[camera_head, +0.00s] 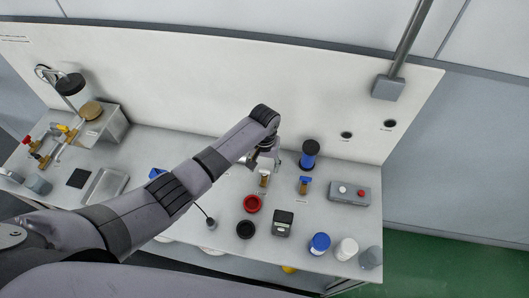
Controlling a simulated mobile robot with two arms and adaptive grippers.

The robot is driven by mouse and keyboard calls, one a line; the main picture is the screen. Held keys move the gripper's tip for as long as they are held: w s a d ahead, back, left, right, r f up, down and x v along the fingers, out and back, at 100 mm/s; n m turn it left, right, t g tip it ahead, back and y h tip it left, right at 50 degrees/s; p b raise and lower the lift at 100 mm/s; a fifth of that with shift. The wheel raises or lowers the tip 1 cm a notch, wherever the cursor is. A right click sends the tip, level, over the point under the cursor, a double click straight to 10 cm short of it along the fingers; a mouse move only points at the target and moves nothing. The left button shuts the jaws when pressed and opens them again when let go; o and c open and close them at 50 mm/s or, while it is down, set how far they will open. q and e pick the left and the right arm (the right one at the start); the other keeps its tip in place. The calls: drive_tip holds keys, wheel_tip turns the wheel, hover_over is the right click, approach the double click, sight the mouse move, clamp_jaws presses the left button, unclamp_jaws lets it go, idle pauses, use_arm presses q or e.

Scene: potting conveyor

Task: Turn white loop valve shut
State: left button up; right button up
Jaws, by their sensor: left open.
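A small brass valve with a white top (263,180) stands on the bench right of centre. My left arm reaches across from the left. My left gripper (264,163) points down just above and behind this valve and is open. The gripper is small here and partly merges with its own wrist, so I cannot tell whether its fingers touch the white handle or which way the handle is turned. My right gripper is not in view.
A brass valve with a blue handle (304,186) stands close to the right, with a blue-black cylinder (309,154) behind it. A grey button box (349,194) is further right. A red ring (252,204) and a dark scale-like device (283,224) lie in front.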

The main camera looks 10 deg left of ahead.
sight(264, 170)
use_arm(q)
wheel_tip(264, 170, up, 10)
drive_tip(key=shift+f, duration=0.2)
drive_tip(key=shift+s+f, duration=0.1)
idle(0.5)
